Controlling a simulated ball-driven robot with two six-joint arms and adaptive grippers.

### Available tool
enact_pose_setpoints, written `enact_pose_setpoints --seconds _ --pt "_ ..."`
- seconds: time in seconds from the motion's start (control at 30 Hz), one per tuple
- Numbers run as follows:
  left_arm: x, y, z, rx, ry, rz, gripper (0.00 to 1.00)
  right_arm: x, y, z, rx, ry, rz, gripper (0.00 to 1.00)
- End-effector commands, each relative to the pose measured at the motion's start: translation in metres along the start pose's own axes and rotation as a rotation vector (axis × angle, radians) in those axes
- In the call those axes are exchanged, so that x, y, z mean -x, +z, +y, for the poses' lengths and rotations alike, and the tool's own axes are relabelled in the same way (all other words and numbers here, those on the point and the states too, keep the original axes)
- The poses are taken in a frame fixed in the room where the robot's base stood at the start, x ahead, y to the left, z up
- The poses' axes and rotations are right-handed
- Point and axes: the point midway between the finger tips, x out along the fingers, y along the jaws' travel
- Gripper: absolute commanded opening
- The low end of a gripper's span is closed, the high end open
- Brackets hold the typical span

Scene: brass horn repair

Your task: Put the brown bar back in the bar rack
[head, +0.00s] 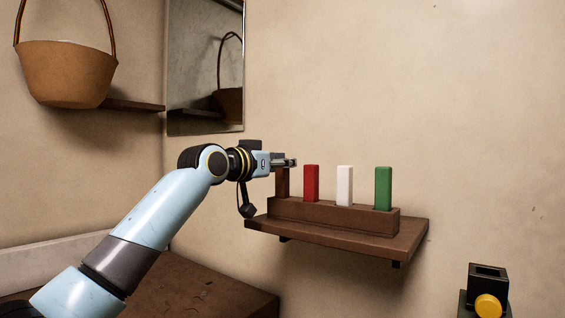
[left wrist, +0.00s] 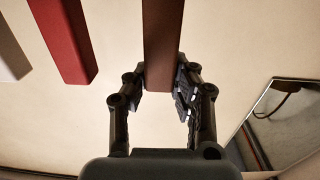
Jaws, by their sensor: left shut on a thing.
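The brown bar (head: 282,184) is upright at the left end of the brown bar rack (head: 350,217). Its lower end meets the rack top in the head view; I cannot tell how deep it sits. My left gripper (head: 289,162) is shut on the bar's upper end, coming in from the left. In the left wrist view the brown bar (left wrist: 163,40) is between the two fingers (left wrist: 160,88). A red bar (head: 311,183), a white bar (head: 344,185) and a green bar (head: 383,188) stand upright in the rack. My right gripper is not in view.
The rack stands on a brown wall shelf (head: 411,240). A mirror (head: 206,70) hangs on the wall at left, near a basket (head: 66,75) on another shelf. A black object with a yellow knob (head: 488,305) is at lower right.

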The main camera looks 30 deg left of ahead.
Motion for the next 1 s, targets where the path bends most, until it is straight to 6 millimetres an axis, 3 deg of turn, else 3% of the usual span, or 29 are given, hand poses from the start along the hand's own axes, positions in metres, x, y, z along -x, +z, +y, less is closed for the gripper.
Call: enact_pose_setpoints --seconds 0.07,0.1,0.3,0.67,1.0 --pt "0.000 0.002 0.000 0.000 0.000 0.001 0.00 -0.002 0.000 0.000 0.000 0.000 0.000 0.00" --pt "0.000 0.002 0.000 0.000 0.000 0.001 0.24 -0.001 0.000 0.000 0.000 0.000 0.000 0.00" --pt "0.000 0.002 0.000 0.000 0.000 0.001 0.48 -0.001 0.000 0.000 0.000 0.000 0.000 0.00" --pt "0.007 0.003 -0.001 -0.002 -0.002 -0.001 0.48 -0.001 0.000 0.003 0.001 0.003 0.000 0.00" --pt "0.080 0.004 -0.002 -0.011 -0.003 -0.004 0.48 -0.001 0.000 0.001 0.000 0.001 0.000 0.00"
